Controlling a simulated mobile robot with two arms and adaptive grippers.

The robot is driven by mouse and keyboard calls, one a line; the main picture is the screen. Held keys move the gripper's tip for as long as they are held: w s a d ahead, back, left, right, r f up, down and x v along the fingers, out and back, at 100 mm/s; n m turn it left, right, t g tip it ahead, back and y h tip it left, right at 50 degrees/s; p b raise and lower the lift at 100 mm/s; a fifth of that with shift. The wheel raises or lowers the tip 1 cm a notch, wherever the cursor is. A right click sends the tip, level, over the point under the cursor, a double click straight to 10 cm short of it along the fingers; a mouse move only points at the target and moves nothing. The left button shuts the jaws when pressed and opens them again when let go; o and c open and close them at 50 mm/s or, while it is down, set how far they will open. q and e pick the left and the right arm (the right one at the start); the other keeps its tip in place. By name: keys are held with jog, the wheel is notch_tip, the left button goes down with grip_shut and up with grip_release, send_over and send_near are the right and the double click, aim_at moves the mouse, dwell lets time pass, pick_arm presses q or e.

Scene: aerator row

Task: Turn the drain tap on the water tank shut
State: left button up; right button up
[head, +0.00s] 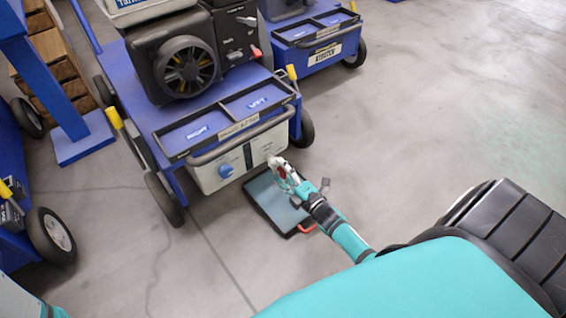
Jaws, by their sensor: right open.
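My right gripper (304,189) is open right at this fitting, reaching in from the lower right. Whether it touches the fitting I cannot tell. My left gripper is out of view.
A dark shallow tray (257,200) with a red handle (306,229) lies on the floor below the fitting. The cart carries a black engine (185,65) and a blue parts tray (205,128). Another blue cart (322,45) stands behind. The floor at right is clear.

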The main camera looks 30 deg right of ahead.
jog(key=s, duration=0.7)
jog(key=shift+s+d, duration=0.2)
jog(key=shift+d, duration=0.1)
